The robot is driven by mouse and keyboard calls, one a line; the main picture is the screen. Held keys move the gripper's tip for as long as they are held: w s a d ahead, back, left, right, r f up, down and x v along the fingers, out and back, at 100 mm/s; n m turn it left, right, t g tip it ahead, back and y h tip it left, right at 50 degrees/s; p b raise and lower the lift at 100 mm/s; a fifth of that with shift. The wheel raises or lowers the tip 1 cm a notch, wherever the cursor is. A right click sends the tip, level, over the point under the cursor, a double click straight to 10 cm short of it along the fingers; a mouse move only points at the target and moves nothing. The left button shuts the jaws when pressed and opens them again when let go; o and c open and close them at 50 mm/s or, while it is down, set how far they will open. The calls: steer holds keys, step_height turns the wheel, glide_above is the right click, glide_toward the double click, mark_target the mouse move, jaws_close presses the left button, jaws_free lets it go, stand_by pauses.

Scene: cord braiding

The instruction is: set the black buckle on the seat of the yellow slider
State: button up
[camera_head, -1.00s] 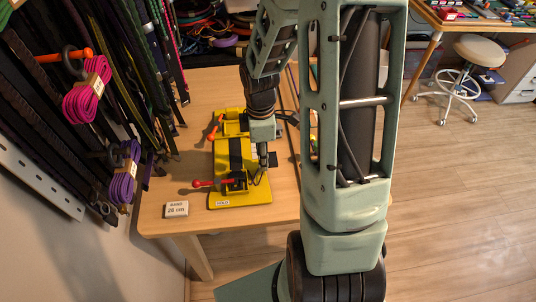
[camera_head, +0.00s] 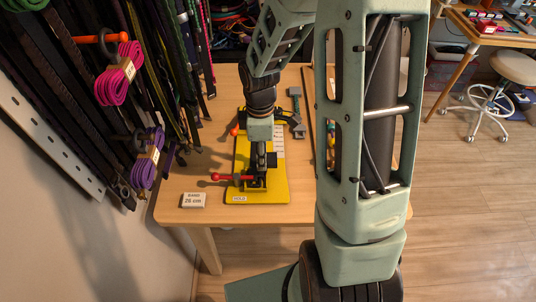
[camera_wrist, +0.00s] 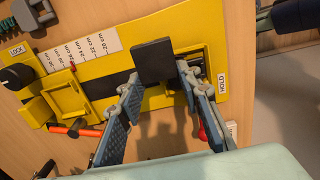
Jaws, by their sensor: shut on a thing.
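The black buckle (camera_wrist: 153,62) is a flat dark plate between my gripper's (camera_wrist: 158,76) fingertips in the wrist view. My gripper is shut on it and holds it over the yellow jig (camera_wrist: 175,30). I cannot tell how high it is above the jig. The buckle also shows in the head view (camera_head: 271,160), beside my gripper (camera_head: 258,172). What looks like the yellow slider (camera_wrist: 66,96) is a raised block at the left of the jig, beside the scale. A black strap runs along the jig, partly hidden behind the buckle and fingers.
A red lever (camera_head: 226,177) sticks out left at the jig's near end, marked HOLD. A white "26 cm" card (camera_head: 194,200) lies on the table (camera_head: 180,218). Tools (camera_head: 296,112) lie beyond the jig. Hanging cords and straps (camera_head: 145,150) crowd the left.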

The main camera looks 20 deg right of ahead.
steer(key=shift+w+a, duration=0.25)
steer(key=shift+a, duration=0.7)
steer(key=shift+w+a, duration=0.25)
steer(key=shift+a, duration=0.7)
steer(key=shift+w, duration=0.1)
steer(key=shift+w+d+p, duration=0.35)
steer(key=shift+w+d, duration=0.5)
steer(key=shift+w, duration=1.95)
steer(key=shift+w+d+p, duration=0.4)
steer(key=shift+w+d, duration=0.4)
steer(key=shift+w, duration=1.95)
steer(key=shift+w+d+p, duration=0.35)
steer(key=shift+w+d, duration=0.5)
steer(key=shift+w, duration=1.95)
steer(key=shift+f, duration=0.15)
